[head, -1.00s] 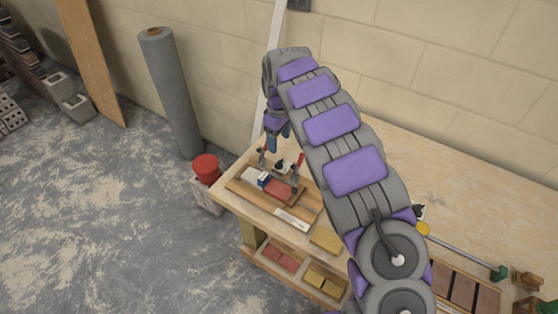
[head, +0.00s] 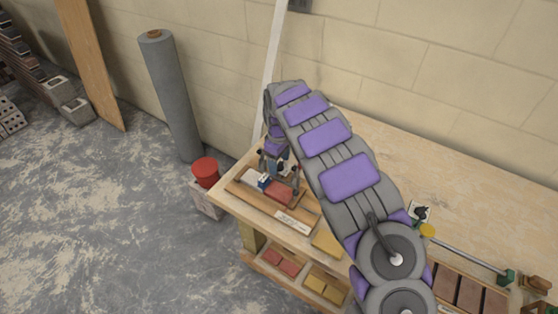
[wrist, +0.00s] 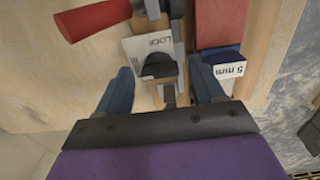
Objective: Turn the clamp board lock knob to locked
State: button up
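The lock knob (wrist: 158,66) is black and sits in front of a white plate (wrist: 143,45) with partly readable lettering like "LOCK". My gripper (wrist: 161,70) is open, with one blue finger on each side of the knob and visible gaps between. I cannot tell the knob's exact setting. In the head view my gripper (head: 274,166) is low over the clamp board (head: 250,196) at the left end of the bench and hides the knob. The board holds a red brick (head: 280,192) and a blue block marked "5 mm" (wrist: 226,62). A red clamp handle (wrist: 95,20) lies at upper left in the wrist view.
The wooden workbench (head: 470,187) runs along a block wall. A white plate with a black part (head: 420,211) and a metal bar (head: 468,254) lie right of my arm. A red tub (head: 205,170) stands left of the bench, near a grey roll (head: 170,95).

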jog(key=c, duration=1)
jog(key=shift+o, duration=0.2)
jog(key=shift+r+m+p, duration=0.1)
jog(key=shift+m+p, duration=0.3)
jog(key=shift+p, duration=0.1)
jog(key=m+p, duration=0.2)
jog(key=m, duration=0.1)
jog(key=shift+r+p, duration=0.1)
jog(key=shift+p, duration=0.25)
jog(key=m+p, duration=0.3)
jog(key=m, duration=0.2)
jog(key=m+p, duration=0.1)
jog(key=m, duration=0.4)
jog(key=m+p, duration=0.1)
jog(key=m, duration=0.3)
